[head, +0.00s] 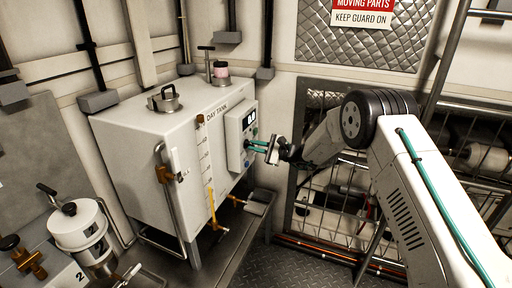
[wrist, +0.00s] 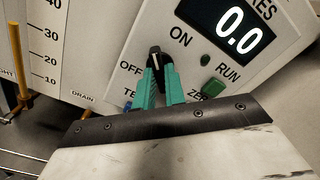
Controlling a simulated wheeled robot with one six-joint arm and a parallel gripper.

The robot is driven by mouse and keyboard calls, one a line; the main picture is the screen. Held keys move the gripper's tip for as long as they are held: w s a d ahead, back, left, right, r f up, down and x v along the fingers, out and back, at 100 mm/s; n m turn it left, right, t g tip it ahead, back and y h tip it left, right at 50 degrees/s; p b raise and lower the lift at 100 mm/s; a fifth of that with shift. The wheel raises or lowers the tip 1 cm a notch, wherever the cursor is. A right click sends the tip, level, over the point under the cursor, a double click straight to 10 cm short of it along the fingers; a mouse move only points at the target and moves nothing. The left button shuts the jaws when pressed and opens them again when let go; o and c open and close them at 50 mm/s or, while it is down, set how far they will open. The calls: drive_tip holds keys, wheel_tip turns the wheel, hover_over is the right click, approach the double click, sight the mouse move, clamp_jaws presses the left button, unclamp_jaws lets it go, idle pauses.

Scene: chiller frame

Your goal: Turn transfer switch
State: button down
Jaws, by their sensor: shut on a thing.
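The transfer switch (wrist: 154,58) is a black knob with a light pointer mark on a pale control panel (wrist: 235,75). The labels OFF, ON and a partly hidden TE... stand around it. My gripper (wrist: 158,72) has teal fingers and is shut on the switch knob, with one finger on each side. The knob's pointer looks roughly upright in the wrist view, between OFF and ON. In the head view my gripper (head: 258,147) reaches the panel on the side of the white day tank (head: 165,150).
The panel's display (wrist: 237,25) reads 0.0, with a green button (wrist: 213,88) below it. A mesh guard (head: 335,215) stands behind my arm. A white canister (head: 78,226) is at lower left.

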drive_tip(key=m, duration=0.8)
drive_tip(key=shift+d+f+m, duration=0.1)
drive_tip(key=shift+m, duration=0.2)
idle(0.5)
drive_tip(key=c, duration=1.5)
unclamp_jaws()
drive_tip(key=shift+o, duration=0.2)
drive_tip(key=v, duration=0.7)
drive_tip(key=shift+s+d, duration=0.15)
drive_tip(key=shift+d, duration=0.2)
